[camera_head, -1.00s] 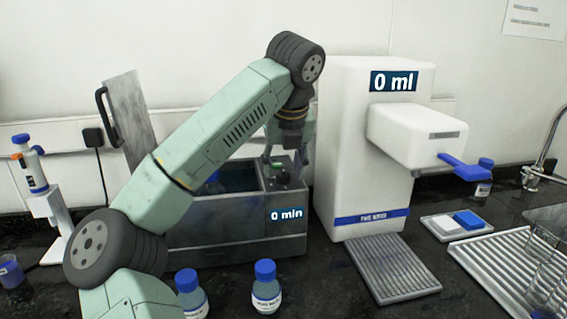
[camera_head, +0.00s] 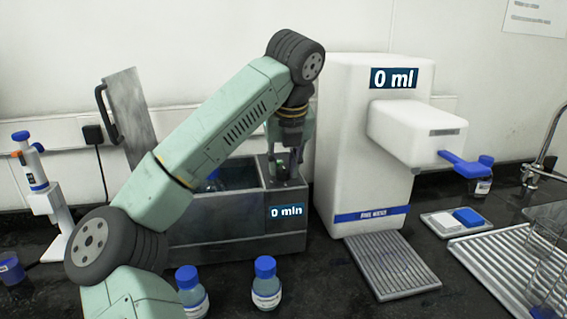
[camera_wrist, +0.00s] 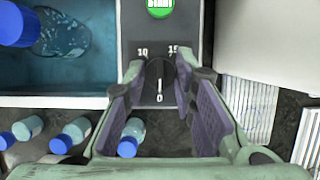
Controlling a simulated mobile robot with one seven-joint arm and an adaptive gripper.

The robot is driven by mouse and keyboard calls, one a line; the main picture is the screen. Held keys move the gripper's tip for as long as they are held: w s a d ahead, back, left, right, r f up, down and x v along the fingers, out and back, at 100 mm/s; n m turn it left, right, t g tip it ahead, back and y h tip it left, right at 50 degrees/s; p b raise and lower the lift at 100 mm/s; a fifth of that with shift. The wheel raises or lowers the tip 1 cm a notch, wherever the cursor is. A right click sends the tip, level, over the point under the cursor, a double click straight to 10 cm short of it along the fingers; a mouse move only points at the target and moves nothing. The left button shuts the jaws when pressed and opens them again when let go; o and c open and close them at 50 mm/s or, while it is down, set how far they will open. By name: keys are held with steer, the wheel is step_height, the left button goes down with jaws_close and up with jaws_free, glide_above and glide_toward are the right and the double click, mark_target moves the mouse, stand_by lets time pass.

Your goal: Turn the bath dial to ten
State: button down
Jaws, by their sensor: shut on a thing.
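The bath (camera_head: 235,231) is a grey metal tank with its lid (camera_head: 130,115) standing open at the back left. Its label (camera_head: 286,211) reads 0 min. In the wrist view, the dark dial (camera_wrist: 160,80) sits on the bath's control panel, with marks 10, 15 and 0 around it. Its white pointer line is in line with the 0. My gripper (camera_wrist: 160,72) is shut on the dial, one finger on each side. The green START button (camera_wrist: 159,8) is beyond the dial. A blue-capped bottle (camera_wrist: 18,24) is in the bath water.
A white dispenser (camera_head: 367,150) reading 0 ml stands close to the right of the bath. Two blue-capped bottles, a left one (camera_head: 192,292) and a right one (camera_head: 266,284), stand in front of it. A pipette stand (camera_head: 50,215) is at the left.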

steer(key=shift+m, duration=0.3)
steer(key=m+h, duration=0.1)
steer(key=m, duration=0.1)
steer(key=shift+a+m, duration=0.15)
steer(key=shift+m, duration=0.25)
steer(key=m+h, duration=0.2)
steer(key=m, duration=0.2)
steer(key=shift+a, duration=0.1)
steer(key=m+g+h, duration=0.1)
steer(key=m, duration=0.3)
steer(key=shift+w, duration=0.1)
steer(key=m+g+h, duration=0.1)
steer(key=m, duration=0.2)
steer(key=shift+w+m, duration=0.1)
steer(key=shift+m, duration=0.3)
steer(key=m+g, duration=0.1)
steer(key=m, duration=0.2)
steer(key=m+g, duration=0.2)
steer(key=m, duration=0.1)
steer(key=shift+w, duration=0.15)
steer(key=m+g, duration=0.1)
steer(key=m, duration=0.2)
steer(key=shift+a+r+m, duration=0.1)
steer(key=shift+m, duration=0.2)
steer(key=shift+w+m+g+y, duration=0.1)
steer(key=shift+m+g+y, duration=0.3)
steer(key=shift+m, duration=1)
